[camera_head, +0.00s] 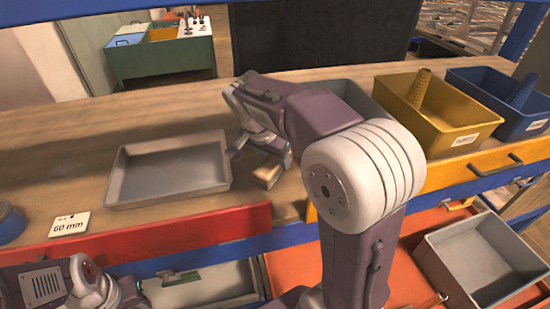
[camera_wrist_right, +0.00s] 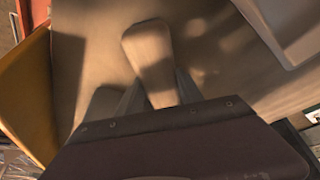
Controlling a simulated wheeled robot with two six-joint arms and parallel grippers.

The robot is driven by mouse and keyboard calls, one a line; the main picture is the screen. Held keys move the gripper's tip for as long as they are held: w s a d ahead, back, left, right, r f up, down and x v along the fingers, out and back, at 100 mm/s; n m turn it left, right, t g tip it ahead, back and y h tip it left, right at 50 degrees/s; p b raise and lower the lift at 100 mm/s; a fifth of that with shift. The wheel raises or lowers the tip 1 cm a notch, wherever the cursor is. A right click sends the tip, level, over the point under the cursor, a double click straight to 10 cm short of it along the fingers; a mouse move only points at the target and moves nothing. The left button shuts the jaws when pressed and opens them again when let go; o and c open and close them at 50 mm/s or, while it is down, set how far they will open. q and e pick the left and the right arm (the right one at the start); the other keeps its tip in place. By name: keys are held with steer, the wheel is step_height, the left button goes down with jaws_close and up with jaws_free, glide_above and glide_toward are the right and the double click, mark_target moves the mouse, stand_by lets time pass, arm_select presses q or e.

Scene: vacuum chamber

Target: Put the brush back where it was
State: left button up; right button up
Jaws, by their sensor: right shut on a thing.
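My right gripper (camera_head: 258,158) points down over the wooden bench, just right of a shallow grey tray. It is shut on the brush (camera_head: 268,173), of which a pale wooden end shows below the jaws. In the right wrist view the brush's rounded wooden end (camera_wrist_right: 150,55) sticks out between the two fingers (camera_wrist_right: 158,92); its bristles are not seen. I cannot tell whether the brush touches the bench. Part of my left arm shows at the lower left of the head view, but its jaws are not seen.
The shallow grey tray (camera_head: 119,186) looks empty. Beside it are a "60 mm" card (camera_head: 69,225) and a blue round thing (camera_head: 10,222). A grey bin (camera_head: 352,92), a yellow bin (camera_head: 455,135) and a blue bin (camera_head: 507,125) stand right. An empty grey bin (camera_head: 470,285) stands lower right.

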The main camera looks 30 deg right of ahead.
steer(key=o, duration=1.3)
steer(key=shift+s, duration=0.1)
steer(key=shift+r, duration=0.15)
steer(key=p+v, duration=0.2)
steer(key=v, duration=1)
steer(key=shift+s, duration=0.1)
